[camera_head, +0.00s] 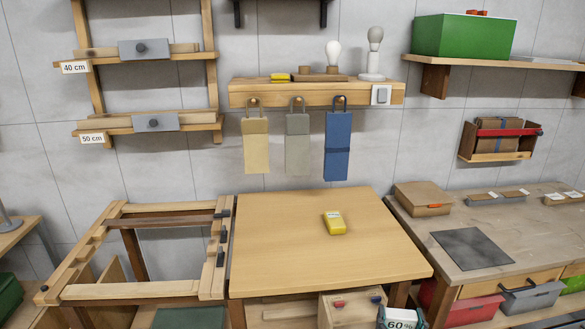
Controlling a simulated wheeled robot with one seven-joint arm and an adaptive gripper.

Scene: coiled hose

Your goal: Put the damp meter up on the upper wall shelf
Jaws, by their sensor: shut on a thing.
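A small device with a white face reading 60% (400,324) shows at the bottom edge and looks like the damp meter. My gripper (401,315) appears as dark finger parts on both sides of it, shut on it. Most of the gripper and the device's lower part are cut off by the frame. Two dark brackets (323,13) at the top centre seem to belong to an upper wall shelf, whose board is out of view. Below them a wooden wall shelf (315,94) holds bulbs, a yellow item and a block.
A yellow handheld device (334,222) lies on the otherwise clear wooden table (300,265). Pouches (298,140) hang under the middle shelf. A right wall shelf (545,64) carries a green box (464,36). A left wooden rack (208,60) has two labelled levels.

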